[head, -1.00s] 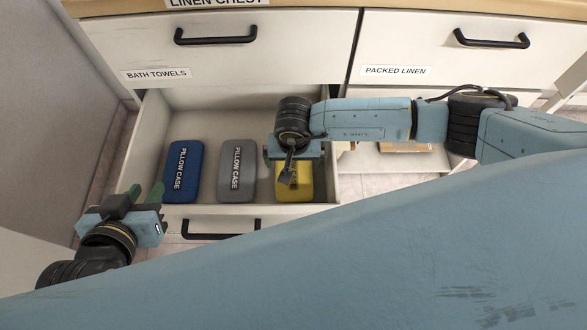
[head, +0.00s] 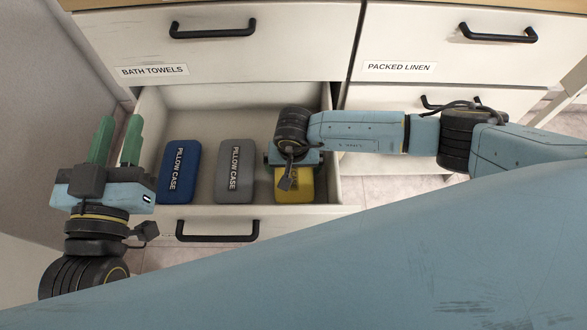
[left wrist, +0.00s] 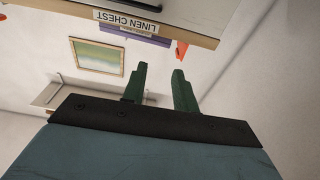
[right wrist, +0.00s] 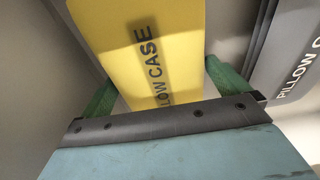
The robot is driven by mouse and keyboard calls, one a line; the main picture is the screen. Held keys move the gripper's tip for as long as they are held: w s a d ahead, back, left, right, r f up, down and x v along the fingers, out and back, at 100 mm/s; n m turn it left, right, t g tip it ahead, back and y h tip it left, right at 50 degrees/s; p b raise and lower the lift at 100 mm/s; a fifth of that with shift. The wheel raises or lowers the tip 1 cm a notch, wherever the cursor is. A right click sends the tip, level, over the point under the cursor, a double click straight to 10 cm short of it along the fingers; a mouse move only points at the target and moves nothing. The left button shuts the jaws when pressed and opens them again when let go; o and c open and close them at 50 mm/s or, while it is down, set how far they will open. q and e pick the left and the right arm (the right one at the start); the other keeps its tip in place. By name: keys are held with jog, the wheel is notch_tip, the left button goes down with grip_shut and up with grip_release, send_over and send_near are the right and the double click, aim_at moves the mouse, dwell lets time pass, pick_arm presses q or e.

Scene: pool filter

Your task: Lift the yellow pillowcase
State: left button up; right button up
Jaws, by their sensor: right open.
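The yellow pillowcase (head: 305,191), a flat rounded packet, lies at the right end of the open drawer (head: 225,105). My right gripper (head: 291,163) is over it and hides its far part in the head view. The right wrist view shows the yellow pillowcase (right wrist: 135,25) between the two green fingers of my open right gripper (right wrist: 160,82), one finger along each side. I cannot tell whether they touch it. My left gripper (head: 119,125) is open and empty at the left of the drawer, fingers pointing up and apart in the left wrist view (left wrist: 160,75).
A grey pillowcase (head: 236,170) and a blue pillowcase (head: 179,171) lie to the left in the same drawer. The grey one is close beside my right gripper. Drawer walls and the front handle (head: 217,231) surround them. The bath towels drawer (head: 240,55) above is shut.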

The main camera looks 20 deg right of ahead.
jog(key=c, duration=0.7)
jog(key=shift+r, duration=0.15)
jog(key=shift+c, duration=0.2)
